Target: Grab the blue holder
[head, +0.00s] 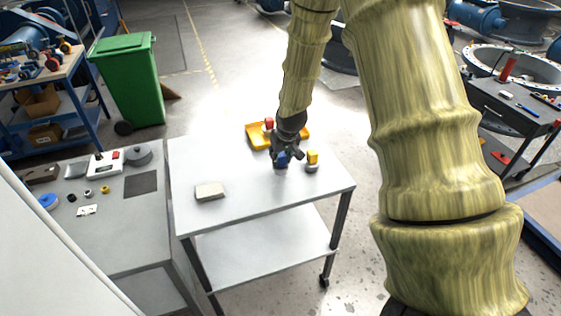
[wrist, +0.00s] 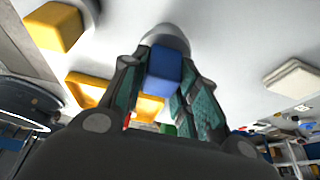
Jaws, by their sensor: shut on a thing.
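The blue holder (head: 281,158) is a small blue block on a round grey base, on the white cart top. In the wrist view the blue block (wrist: 164,68) sits between my two fingers, with its grey base (wrist: 166,36) beyond it. My gripper (head: 284,153) points down at the holder and is shut on it. In the head view the fingers hide part of the block. I cannot tell whether the base is still touching the cart top.
A yellow block on a grey base (head: 312,159) stands close to the right. A yellow tray (head: 257,137) lies behind my gripper, with a red item (head: 268,122) by it. A beige pad (head: 210,191) lies at the left front. The cart top (head: 250,200) is clear in front.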

